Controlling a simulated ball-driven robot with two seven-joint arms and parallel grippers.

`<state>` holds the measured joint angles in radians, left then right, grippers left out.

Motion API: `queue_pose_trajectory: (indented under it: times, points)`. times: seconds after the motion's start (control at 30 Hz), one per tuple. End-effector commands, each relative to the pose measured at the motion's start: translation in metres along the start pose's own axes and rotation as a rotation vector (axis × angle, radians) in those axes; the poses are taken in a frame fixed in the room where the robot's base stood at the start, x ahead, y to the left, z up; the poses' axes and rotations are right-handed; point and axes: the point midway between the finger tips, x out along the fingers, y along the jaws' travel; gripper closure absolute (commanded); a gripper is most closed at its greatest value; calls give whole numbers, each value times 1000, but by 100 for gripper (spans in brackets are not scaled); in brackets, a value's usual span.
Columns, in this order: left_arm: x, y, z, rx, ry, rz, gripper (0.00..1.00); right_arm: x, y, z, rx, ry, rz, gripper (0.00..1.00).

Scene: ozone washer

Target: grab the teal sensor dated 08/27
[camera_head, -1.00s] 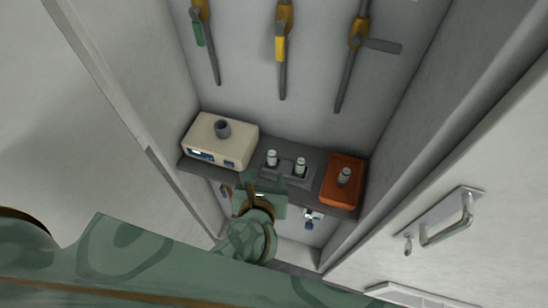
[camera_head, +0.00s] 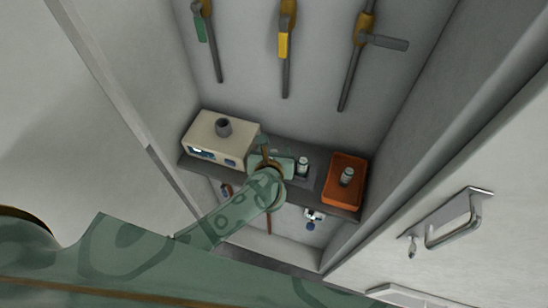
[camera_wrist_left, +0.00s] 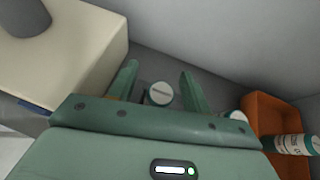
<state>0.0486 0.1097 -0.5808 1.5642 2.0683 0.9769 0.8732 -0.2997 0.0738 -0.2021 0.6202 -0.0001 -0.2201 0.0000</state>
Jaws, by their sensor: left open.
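Several small white cylinders with teal or dark bands could be the sensors; I cannot read a date on any. One sensor (camera_wrist_left: 160,94) stands between the spread fingers of my left gripper (camera_wrist_left: 158,82) in the left wrist view; I cannot tell whether the fingers touch it. In the head view, my left gripper (camera_head: 268,150) is over the shelf and hides that sensor. A second sensor (camera_head: 303,163) stands just right of the gripper. A third sensor (camera_head: 347,175) is in the orange bin (camera_head: 334,196), showing a blurred label in the left wrist view (camera_wrist_left: 293,143).
A cream box (camera_head: 213,139) with a grey knob stands left of the gripper on the dark shelf (camera_head: 318,182). Valve pipes hang on the back wall above. Cabinet side walls bound the space. A door with a metal handle (camera_head: 452,222) is at right.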

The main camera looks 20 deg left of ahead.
Motion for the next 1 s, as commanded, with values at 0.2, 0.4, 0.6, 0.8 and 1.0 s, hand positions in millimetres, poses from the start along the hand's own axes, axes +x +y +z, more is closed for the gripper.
queue_pose_trajectory:
  times: [0.2,0.4,0.6,0.8,1.0]
  points:
    - [0,0,0,0,0,0,88,0,3,1,-1,-2,4,100]
    - [-1,0,0,0,0,0,100,0,6,2,-1,-3,7,100]
    - [-4,0,6,-2,-1,1,100,-3,7,2,-1,-2,9,100]
    - [-24,0,44,-4,-4,0,100,-15,8,0,0,0,10,100]
    - [-42,2,78,-6,-3,2,100,-20,8,-1,0,1,10,100]
